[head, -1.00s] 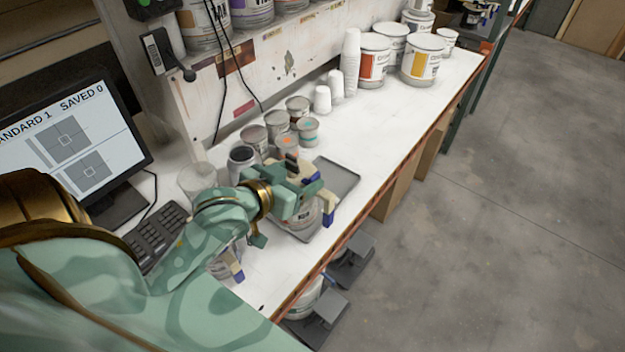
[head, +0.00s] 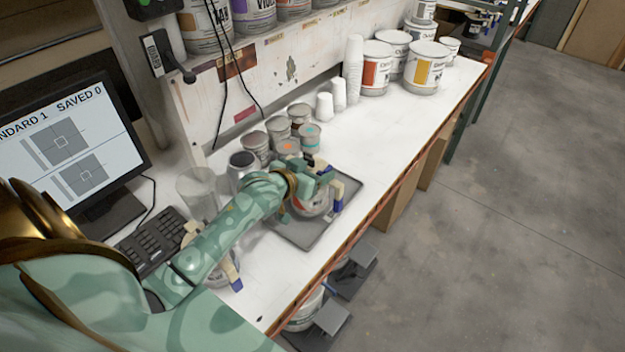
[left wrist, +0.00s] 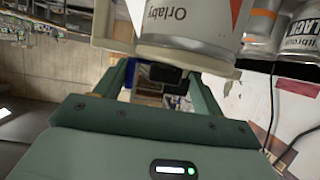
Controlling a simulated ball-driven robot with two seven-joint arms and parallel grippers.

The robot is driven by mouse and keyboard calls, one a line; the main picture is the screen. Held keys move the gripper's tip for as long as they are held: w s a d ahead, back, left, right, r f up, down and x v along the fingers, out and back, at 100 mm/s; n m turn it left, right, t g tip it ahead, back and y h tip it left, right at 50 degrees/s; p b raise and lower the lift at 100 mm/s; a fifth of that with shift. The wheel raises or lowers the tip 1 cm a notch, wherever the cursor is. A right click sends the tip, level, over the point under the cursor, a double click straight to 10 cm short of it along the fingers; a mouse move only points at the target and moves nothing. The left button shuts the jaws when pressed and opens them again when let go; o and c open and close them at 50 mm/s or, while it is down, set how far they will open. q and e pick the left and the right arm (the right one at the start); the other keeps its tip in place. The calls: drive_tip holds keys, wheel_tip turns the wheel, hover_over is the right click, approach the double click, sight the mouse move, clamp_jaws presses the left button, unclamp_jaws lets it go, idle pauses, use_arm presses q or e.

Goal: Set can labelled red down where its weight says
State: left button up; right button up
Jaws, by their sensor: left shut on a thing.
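My left gripper (head: 325,190) is shut on a can (head: 313,206) with a white label.
Several small tins (head: 280,130) stand behind the tray, with a dark-topped container (head: 241,164) and a clear cup (head: 197,188) to the left. White cups (head: 353,68) and large paint cans (head: 426,68) are at the far end. The bench between is clear. A monitor (head: 70,150) and keyboard (head: 150,235) are left.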

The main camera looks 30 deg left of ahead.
use_arm(q)
drive_tip(key=shift+f, duration=1.5)
drive_tip(key=o, duration=1.9)
drive_tip(key=shift+s, duration=0.1)
drive_tip(key=p+v, duration=0.1)
drive_tip(key=v, duration=1.1)
